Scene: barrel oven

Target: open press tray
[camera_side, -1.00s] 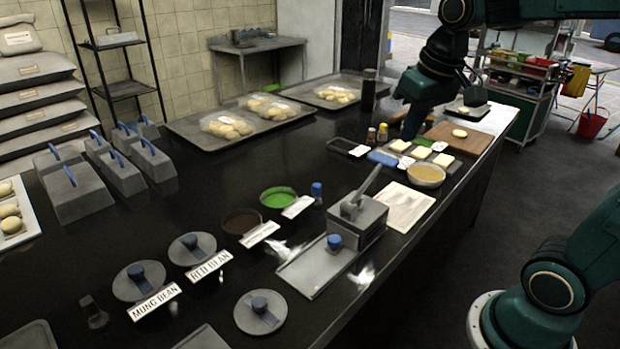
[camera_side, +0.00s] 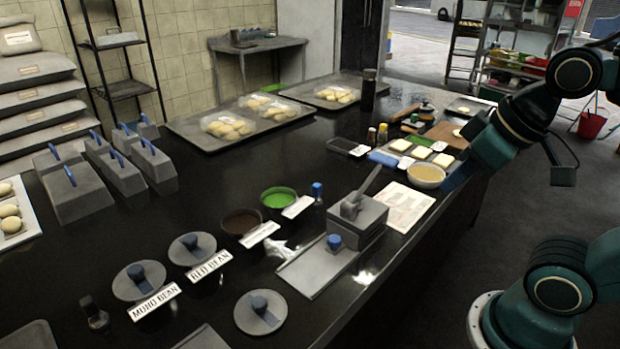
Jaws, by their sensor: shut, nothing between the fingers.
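The press (camera_side: 357,222) is a grey metal box with a raised lever handle, standing near the front right edge of the black counter. Its flat grey tray (camera_side: 312,272) extends out to the front left of the box. A blue knob (camera_side: 334,241) stands on the tray, close to the box. My gripper (camera_side: 449,188) is shut and empty, pointing down and left beside the counter's right edge. It is up and to the right of the press, clear of it, just right of the bowl of pale filling (camera_side: 426,175).
Printed paper (camera_side: 398,206) lies between the press and my gripper. Red bean bowl (camera_side: 241,222), green bowl (camera_side: 278,197) and a small blue-capped bottle (camera_side: 317,193) stand left of the press. Lids with blue knobs (camera_side: 260,311) lie in front.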

